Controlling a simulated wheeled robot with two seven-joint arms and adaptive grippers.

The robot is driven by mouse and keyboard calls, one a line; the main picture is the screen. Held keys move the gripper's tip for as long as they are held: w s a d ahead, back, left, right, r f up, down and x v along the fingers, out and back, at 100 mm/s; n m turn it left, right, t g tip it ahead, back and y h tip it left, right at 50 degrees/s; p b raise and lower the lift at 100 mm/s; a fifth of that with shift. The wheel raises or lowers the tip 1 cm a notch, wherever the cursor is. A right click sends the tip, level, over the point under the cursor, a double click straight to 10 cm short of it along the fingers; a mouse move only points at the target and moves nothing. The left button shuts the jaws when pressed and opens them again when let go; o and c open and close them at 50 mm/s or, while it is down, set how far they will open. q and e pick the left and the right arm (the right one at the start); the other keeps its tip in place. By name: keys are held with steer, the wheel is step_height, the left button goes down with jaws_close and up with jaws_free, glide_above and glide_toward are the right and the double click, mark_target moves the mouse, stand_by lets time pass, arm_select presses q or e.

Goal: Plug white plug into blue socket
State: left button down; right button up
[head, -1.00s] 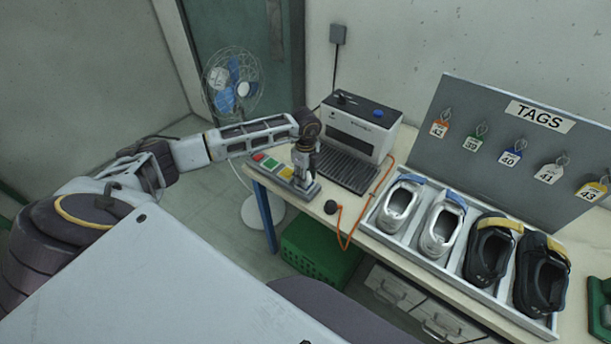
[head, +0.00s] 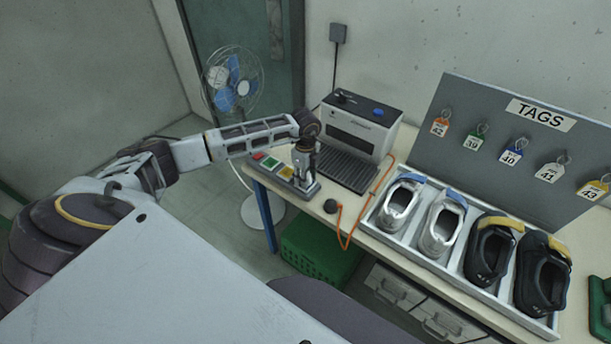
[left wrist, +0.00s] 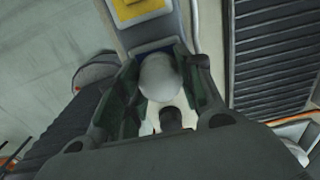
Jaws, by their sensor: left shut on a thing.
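My left gripper (head: 304,182) is over the near end of a socket strip (head: 266,163) at the bench's left edge. It is shut on the white plug (left wrist: 160,78), whose rounded top shows between the fingers in the left wrist view. The blue socket (left wrist: 152,47) shows in part at the fingertips, just beyond the plug, with a yellow socket (left wrist: 130,9) farther along the strip. The plug's underside is hidden, so I cannot tell whether it is seated in the blue socket. In the head view the gripper hides the plug. My right gripper is not in view.
A grey machine (head: 360,128) with a ribbed front stands right of the strip. A black round plug (head: 331,206) with an orange cord (head: 347,240) lies nearby. A shoe tray (head: 402,258) and a tags board (head: 520,165) are farther right. A fan (head: 232,85) stands behind.

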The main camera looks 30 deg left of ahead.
arm_select(q)
steer(key=shift+f, duration=0.45)
stand_by(0.5)
steer(key=c, duration=0.9)
jaws_free()
steer(key=shift+o, duration=0.2)
steer(key=shift+r, duration=0.15)
step_height(320, 180, up, 12)
